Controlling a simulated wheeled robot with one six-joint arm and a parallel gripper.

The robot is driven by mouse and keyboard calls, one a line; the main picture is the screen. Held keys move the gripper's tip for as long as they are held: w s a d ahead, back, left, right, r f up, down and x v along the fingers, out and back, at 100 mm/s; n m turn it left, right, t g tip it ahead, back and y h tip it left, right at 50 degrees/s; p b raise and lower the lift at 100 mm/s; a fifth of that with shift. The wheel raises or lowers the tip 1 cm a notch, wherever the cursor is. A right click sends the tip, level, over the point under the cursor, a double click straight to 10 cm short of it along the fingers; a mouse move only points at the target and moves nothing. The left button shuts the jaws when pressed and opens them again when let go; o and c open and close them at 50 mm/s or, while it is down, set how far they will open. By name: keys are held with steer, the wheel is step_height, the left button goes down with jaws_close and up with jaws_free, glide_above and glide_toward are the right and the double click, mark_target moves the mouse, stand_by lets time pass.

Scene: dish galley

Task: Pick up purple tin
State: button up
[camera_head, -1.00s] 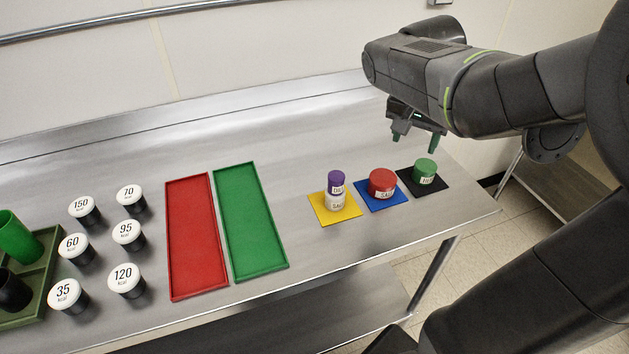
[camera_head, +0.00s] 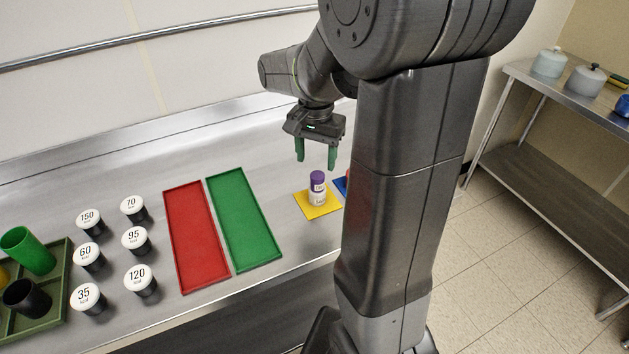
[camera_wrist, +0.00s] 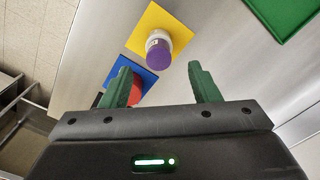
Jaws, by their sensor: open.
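The purple tin (camera_head: 317,178) sits on top of a white tin (camera_head: 318,197), which stands on a yellow mat (camera_head: 304,203). In the wrist view the purple tin (camera_wrist: 160,55) shows its purple top toward the camera, beyond the fingertips and between their lines. My gripper (camera_head: 316,165) has two green fingers spread apart with nothing between them. In the head view it hangs pointing down, just above and behind the purple tin. The wrist view shows the open fingers (camera_wrist: 160,80) too, apart from the tin.
A blue mat (camera_wrist: 123,62) with a red tin (camera_wrist: 134,90) lies beside the yellow mat, mostly hidden by my arm in the head view. A red tray (camera_head: 196,235) and green tray (camera_head: 243,222) lie to the left. Several labelled black tins with white lids stand further left.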

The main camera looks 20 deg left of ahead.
mark_target(317, 175)
steer(key=shift+w+d+f+p, duration=0.1)
steer(key=shift+f+p, duration=0.1)
steer(key=shift+f, duration=1.55)
steer(key=shift+w+f+p, duration=0.1)
steer(key=shift+f+p, duration=0.1)
steer(key=shift+f, duration=1.55)
steer(key=c, duration=1.1)
